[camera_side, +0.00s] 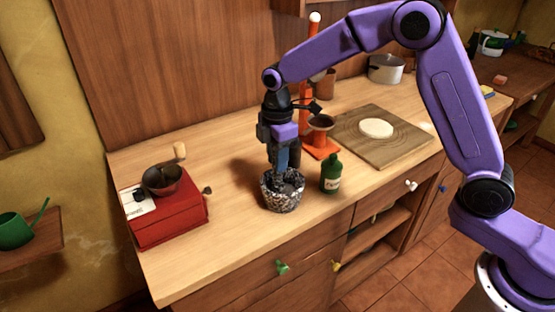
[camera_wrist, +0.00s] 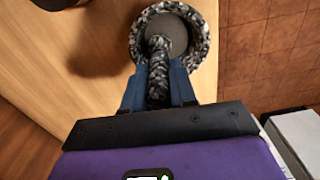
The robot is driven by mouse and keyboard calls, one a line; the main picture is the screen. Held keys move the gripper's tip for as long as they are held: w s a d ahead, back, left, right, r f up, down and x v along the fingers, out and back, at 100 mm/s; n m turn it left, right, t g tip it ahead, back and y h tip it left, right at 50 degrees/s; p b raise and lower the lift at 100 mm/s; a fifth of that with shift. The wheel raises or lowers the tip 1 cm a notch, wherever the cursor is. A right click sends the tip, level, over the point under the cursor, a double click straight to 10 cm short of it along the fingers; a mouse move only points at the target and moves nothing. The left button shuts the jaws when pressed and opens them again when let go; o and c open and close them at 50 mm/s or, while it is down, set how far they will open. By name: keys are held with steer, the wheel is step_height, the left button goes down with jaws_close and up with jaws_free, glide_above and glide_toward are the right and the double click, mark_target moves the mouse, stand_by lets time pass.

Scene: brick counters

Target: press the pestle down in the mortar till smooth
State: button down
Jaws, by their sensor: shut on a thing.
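The mortar (camera_side: 283,197) is a speckled black-and-white stone bowl standing on the wooden counter near its front edge. It also shows at the top of the wrist view (camera_wrist: 205,35). The pestle (camera_wrist: 159,75) is of the same speckled stone, and its far end reaches into the bowl. My gripper (camera_side: 281,170) is directly above the mortar, pointing down. In the wrist view its blue fingers (camera_wrist: 158,82) are shut on the pestle from both sides. The pestle's lower tip and how it meets the bowl's bottom are hard to make out.
A green bottle (camera_side: 331,176) stands close to the right of the mortar. An orange stand (camera_side: 318,148) is behind it, and a board (camera_side: 400,150) with a pale dough disc (camera_side: 376,129) lies further right. A red grinder box (camera_side: 175,212) stands at left. Counter between grinder and mortar is clear.

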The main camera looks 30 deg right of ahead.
steer(key=shift+r, duration=0.45)
steer(key=shift+r, duration=3.1)
